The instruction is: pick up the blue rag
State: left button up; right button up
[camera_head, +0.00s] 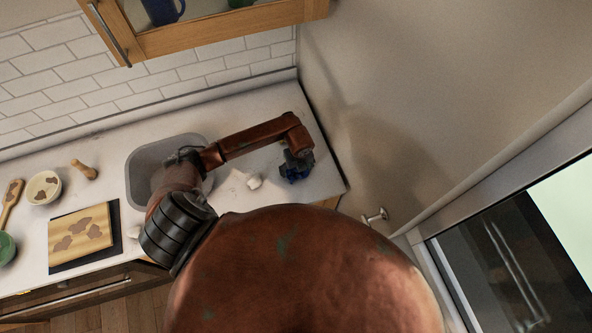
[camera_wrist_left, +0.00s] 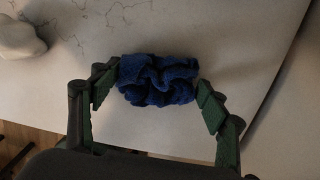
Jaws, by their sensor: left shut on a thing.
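The blue rag (camera_wrist_left: 158,80) is a crumpled dark blue cloth in the middle of the left wrist view. My left gripper (camera_wrist_left: 158,88) has one finger touching each side of it and is shut on it. In the head view the rag (camera_head: 293,172) shows at the right end of the white counter, partly hidden by my left gripper (camera_head: 297,165) above it. From these views I cannot tell whether the rag still touches the counter. My right gripper is not in view.
A white lump (camera_head: 254,181) lies on the counter (camera_head: 232,190) left of the rag. A wall (camera_head: 400,110) stands close on the right.

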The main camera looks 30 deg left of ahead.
pick_arm(q)
jog(key=shift+w+f, duration=0.2)
jog(key=shift+w, duration=0.45)
jog(key=shift+c, duration=0.6)
jog(key=shift+s+r, duration=0.25)
jog(key=shift+r, duration=0.15)
notch_tip(320, 180, up, 2)
jog(key=shift+w+r+b, duration=0.1)
jog(key=shift+r+b, duration=0.05)
jog(key=shift+b, duration=0.85)
jog(key=s+d+r+b, duration=0.2)
jog(key=s+d+r, duration=0.7)
jog(key=s+r, duration=0.1)
jog(key=shift+s+b, duration=0.4)
jog(key=shift+s, duration=0.05)
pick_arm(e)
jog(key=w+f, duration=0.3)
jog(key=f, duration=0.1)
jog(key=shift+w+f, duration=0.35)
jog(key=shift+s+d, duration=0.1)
